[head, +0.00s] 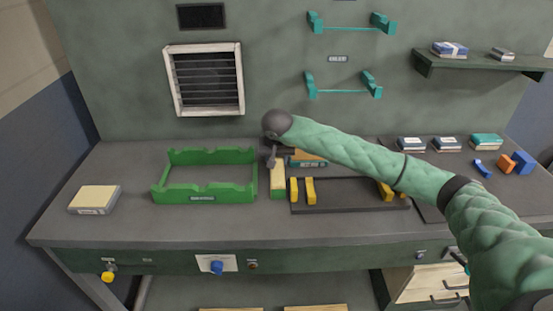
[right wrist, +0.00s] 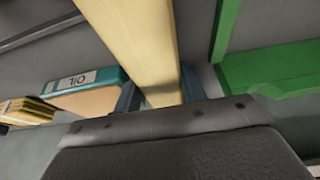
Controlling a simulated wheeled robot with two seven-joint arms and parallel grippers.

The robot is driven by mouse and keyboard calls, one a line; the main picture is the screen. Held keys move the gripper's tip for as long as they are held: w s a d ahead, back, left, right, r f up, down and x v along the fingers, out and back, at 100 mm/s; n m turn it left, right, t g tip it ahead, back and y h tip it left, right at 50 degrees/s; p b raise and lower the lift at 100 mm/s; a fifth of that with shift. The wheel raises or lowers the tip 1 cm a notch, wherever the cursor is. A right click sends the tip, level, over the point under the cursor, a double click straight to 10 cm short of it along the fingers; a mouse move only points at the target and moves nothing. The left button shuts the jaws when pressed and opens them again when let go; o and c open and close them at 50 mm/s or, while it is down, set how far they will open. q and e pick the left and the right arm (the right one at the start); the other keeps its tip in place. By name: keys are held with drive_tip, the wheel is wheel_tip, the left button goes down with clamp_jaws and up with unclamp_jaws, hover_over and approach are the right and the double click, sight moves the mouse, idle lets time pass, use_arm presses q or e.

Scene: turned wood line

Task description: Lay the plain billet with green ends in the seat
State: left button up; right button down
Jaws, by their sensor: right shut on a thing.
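A plain pale wood billet (head: 277,178) with a green near end stands out just right of the green frame; its far end is hidden by my gripper. My right gripper (head: 271,158) is shut on it. In the right wrist view the billet (right wrist: 150,45) runs up the picture between the jaws. The green frame (head: 205,198) has notched front and back rims and a label on its front; it looks empty. It also shows at the right of the right wrist view (right wrist: 275,75). I cannot tell how high the billet is over the bench. My left gripper is not in view.
A dark tray (head: 345,197) with several yellow blocks lies right of the billet. A teal box marked OIL (right wrist: 90,78) is behind it. A pale box (head: 94,199) lies at the left. Teal brackets (head: 312,85) hang on the wall. The bench front left is clear.

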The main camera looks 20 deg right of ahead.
drive_tip(key=c, duration=1.3)
unclamp_jaws()
drive_tip(key=shift+o, duration=1)
drive_tip(key=shift+r, duration=0.15)
